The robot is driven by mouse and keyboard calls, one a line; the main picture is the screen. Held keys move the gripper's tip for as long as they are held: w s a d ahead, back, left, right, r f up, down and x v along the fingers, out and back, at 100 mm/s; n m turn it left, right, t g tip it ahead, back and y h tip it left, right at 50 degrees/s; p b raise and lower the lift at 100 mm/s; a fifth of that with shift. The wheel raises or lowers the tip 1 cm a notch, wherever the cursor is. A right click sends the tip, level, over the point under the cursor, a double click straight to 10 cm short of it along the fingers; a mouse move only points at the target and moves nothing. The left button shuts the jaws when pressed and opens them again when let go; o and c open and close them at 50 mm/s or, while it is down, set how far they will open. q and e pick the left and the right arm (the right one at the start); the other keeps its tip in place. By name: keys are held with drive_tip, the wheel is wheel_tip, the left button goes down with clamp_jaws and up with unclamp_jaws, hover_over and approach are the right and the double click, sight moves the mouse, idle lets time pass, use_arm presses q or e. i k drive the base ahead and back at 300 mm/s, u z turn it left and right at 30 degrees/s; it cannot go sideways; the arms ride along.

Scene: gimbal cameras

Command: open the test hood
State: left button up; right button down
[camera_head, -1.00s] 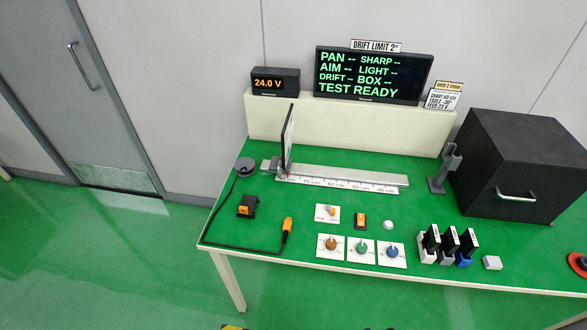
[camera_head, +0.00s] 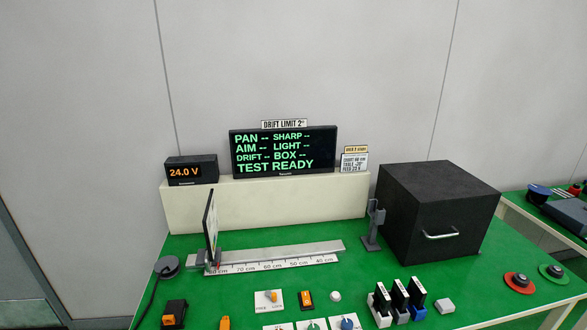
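The test hood seems to be the large black box (camera_head: 440,205) at the right of the green table. It is closed, with a silver handle (camera_head: 440,235) low on its front face. A grey upright bracket (camera_head: 373,225) stands just left of it. The display (camera_head: 283,151) reads TEST READY, with dashes for PAN, SHARP, AIM, LIGHT, DRIFT and BOX. Neither of my grippers shows in the head view.
A scale rail (camera_head: 280,257) with an upright dark-edged panel (camera_head: 211,226) lies left of the box. A second table (camera_head: 515,205) stands at right.

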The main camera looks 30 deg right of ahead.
sight(437, 210)
drive_tip(key=z, duration=2.5)
drive_tip(key=k, duration=1.2)
drive_tip(key=z, duration=1.2)
drive_tip(key=i, duration=1.55)
drive_tip(key=u, duration=1.1)
drive_tip(key=i, duration=0.25)
drive_tip(key=u, duration=0.15)
